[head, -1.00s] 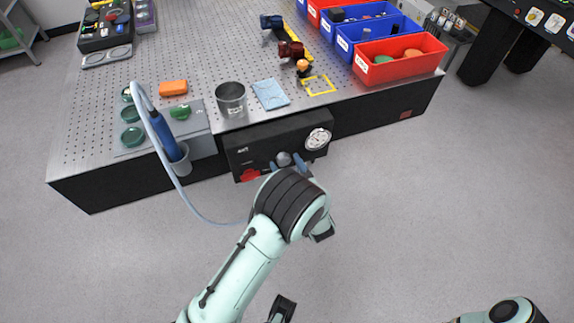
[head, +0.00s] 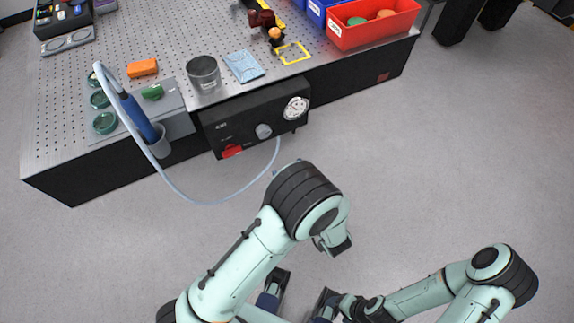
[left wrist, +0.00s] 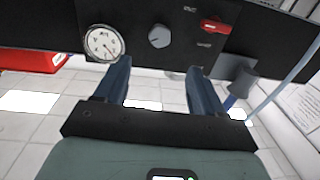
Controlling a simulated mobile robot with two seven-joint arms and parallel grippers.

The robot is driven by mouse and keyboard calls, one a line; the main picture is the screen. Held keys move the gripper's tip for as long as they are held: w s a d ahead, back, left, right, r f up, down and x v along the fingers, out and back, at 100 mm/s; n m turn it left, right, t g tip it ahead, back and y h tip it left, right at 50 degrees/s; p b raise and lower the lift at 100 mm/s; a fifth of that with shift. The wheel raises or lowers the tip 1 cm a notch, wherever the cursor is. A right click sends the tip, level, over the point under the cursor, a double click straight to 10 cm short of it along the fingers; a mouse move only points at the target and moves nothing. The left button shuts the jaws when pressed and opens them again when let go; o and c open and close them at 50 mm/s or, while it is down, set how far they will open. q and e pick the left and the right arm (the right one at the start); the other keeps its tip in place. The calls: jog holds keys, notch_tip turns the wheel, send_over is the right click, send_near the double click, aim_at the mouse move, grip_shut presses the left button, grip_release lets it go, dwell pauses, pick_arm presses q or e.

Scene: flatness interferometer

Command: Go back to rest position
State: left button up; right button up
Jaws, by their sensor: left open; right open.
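My left gripper (left wrist: 158,68) is open and empty in the left wrist view. It faces the front of the black control box, apart from the grey knob (left wrist: 159,36). In the head view the left arm's dark wrist hides most of that gripper. My right gripper (head: 297,302) is open and empty at the bottom middle of the head view, low above the floor and partly cut off by the frame edge. The black control box (head: 245,132) with its knob, round gauge (head: 295,108) and red switch (head: 232,151) is under the bench edge.
The perforated bench (head: 130,38) carries a blue wand (head: 138,118) in a holder, a metal cup (head: 203,72), an orange block (head: 143,67) and a red bin (head: 372,25). A pale hose (head: 225,197) loops down in front of the bench.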

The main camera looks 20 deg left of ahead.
dwell(0.5)
pick_arm(q)
jog(key=s+a+f+m+g+h+p, duration=0.1)
jog(key=a+f+m+g+h+p, duration=0.15)
jog(key=f+h, duration=0.4)
jog(key=s+a+f+m+g+h+p, duration=0.1)
jog(key=s+a+f+m+h+p, duration=0.15)
jog(key=f, duration=0.75)
jog(key=s+d+f+g+h+p, duration=0.1)
jog(key=s+d+g+h, duration=0.1)
jog(key=s, duration=0.4)
jog(key=s+d+f+m+g+h+p, duration=0.1)
jog(key=s+d+g+h, duration=0.2)
jog(key=s, duration=0.3)
jog(key=s+d+f+g+h+p, duration=0.1)
jog(key=s+d+g+h+p, duration=0.1)
jog(key=s, duration=0.5)
jog(key=shift+d+g+h, duration=0.15)
jog(key=shift+g+h, duration=0.5)
jog(key=shift+h, duration=0.35)
